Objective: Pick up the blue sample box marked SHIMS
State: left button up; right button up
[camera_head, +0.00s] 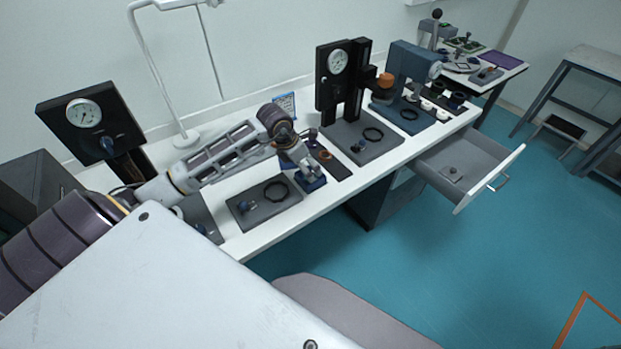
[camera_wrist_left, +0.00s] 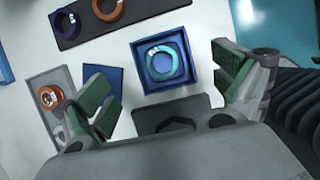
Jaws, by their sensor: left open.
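A small open-topped blue box (camera_wrist_left: 138,62) with a light-blue ring (camera_wrist_left: 165,62) in it lies on the white table. No SHIMS marking can be read on it. In the head view the blue box (camera_head: 314,184) is partly hidden under my left gripper (camera_head: 303,170). In the left wrist view the fingers of my left gripper (camera_wrist_left: 165,88) are spread, with green pads, and the box shows between and beyond them. The gripper looks empty; I cannot tell its exact height above the box. My right gripper is not in view.
A dark strip (camera_wrist_left: 72,30) with rings lies beside the box, and a grey box (camera_wrist_left: 62,78) with an orange ring is at left. Gauge stands (camera_head: 338,90) rise from the white table (camera_head: 262,232). A drawer (camera_head: 485,160) stands open at right.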

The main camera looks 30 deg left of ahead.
pick_arm(q)
jog(key=shift+f, duration=0.15)
jog(key=shift+s+p+x, duration=0.2)
jog(key=shift+p+x, duration=0.25)
jog(key=shift+x, duration=2.1)
jog(key=shift+c, duration=1.1)
jog(key=c, duration=1)
jog(key=shift+c, duration=0.2)
